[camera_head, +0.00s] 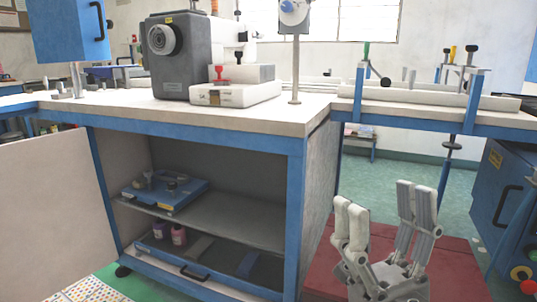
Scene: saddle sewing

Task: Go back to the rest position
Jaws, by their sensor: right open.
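My right gripper (387,232) is in the lower right of the head view. Its grey and white fingers point up and stand apart, with nothing between them. It is over a dark red mat on the floor, to the right of the workbench and apart from it. My left gripper is not in view. No saddle or sewing piece can be made out.
A grey machine (180,62) and white boxes (235,94) stand on top. A blue cabinet (503,190) is at right. Floor between is clear.

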